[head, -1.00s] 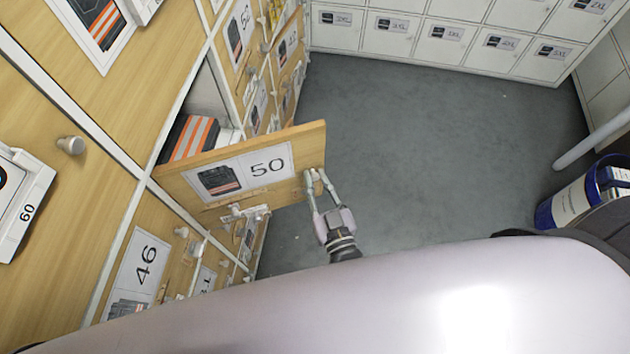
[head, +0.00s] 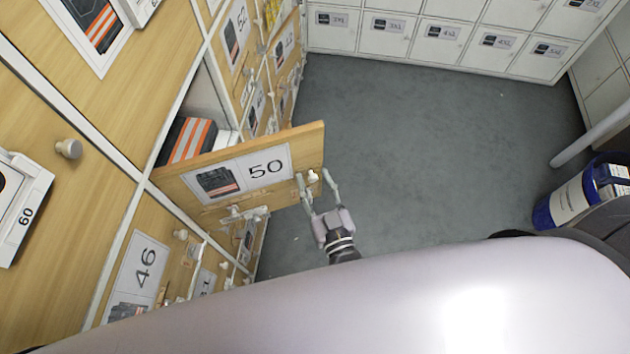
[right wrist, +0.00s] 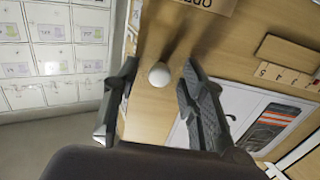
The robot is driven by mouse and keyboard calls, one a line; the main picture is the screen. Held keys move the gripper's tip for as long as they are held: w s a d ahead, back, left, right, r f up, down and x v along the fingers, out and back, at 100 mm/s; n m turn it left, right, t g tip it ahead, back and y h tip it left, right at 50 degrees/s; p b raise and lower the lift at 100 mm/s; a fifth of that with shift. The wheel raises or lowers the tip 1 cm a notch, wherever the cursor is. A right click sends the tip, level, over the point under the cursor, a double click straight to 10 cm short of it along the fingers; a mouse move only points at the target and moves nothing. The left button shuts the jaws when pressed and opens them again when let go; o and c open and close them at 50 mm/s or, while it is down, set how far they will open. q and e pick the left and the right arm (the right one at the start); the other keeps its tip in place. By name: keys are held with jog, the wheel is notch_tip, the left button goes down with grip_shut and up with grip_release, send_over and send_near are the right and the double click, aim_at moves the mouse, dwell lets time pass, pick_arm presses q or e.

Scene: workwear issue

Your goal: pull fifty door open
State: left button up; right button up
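The wooden door marked 50 (head: 245,168) stands swung out from the locker wall in the head view, with its compartment open behind it. Folded dark clothing with orange and grey stripes (head: 187,139) shows inside. My right gripper (head: 317,180) is open at the door's outer end, its fingers on either side of the pale round knob (head: 313,176). In the right wrist view the knob (right wrist: 160,75) sits between the spread fingers (right wrist: 158,85), with gaps on both sides. My left gripper is not in view.
Other wooden locker doors, such as 46 (head: 140,270), line the left. White lockers (head: 440,42) stand at the back. The grey floor (head: 430,150) between is clear.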

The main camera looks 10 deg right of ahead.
jog(key=s+d, duration=0.1)
jog(key=s, duration=1.1)
jog(key=shift+c, duration=0.3)
